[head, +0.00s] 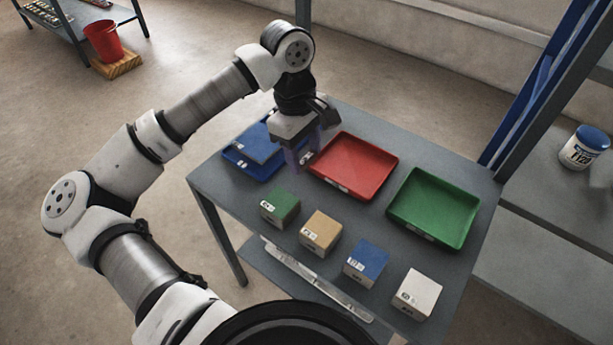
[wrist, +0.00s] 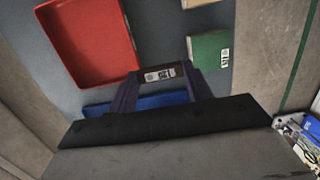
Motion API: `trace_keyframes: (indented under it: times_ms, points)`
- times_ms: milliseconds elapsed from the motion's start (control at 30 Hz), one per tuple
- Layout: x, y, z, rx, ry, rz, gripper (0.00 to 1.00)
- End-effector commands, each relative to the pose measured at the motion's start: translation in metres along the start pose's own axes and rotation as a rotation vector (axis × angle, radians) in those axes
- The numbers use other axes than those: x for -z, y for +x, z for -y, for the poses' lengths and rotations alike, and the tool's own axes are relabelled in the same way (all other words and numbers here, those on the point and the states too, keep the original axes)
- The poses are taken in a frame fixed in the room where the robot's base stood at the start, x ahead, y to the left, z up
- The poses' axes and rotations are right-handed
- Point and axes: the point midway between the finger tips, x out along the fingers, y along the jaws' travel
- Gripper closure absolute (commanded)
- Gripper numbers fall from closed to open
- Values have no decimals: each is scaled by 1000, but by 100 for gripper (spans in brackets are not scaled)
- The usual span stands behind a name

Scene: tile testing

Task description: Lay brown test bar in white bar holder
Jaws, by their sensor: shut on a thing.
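My gripper (head: 304,156) is over the table's far left part, between the blue tray and the red tray. In the wrist view its two fingers (wrist: 160,84) are shut on a dark brown piece with a white label, the brown test bar (wrist: 150,76). In the head view the bar is mostly hidden by the gripper. A white block (head: 417,293) with a dark mark stands at the near right end of the block row. I cannot tell whether it is the white bar holder. My gripper is well apart from it.
A blue tray (head: 238,161), a red tray (head: 353,165) and a green tray (head: 435,206) line the table (head: 335,230). In front stand a green block (head: 280,206), a tan block (head: 320,233) and a blue block (head: 366,263).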

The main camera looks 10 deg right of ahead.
Motion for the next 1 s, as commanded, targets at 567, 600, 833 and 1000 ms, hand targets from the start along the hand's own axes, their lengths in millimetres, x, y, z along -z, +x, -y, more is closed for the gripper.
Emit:
trace_keyframes:
  times_ms: [567,600,833,1000]
  points:
    - [12,79,0,0,1,3,75]
    - [12,82,0,0,1,2,75]
    - [13,85,0,-1,1,-1,75]
    - [14,88,0,0,1,-1,75]
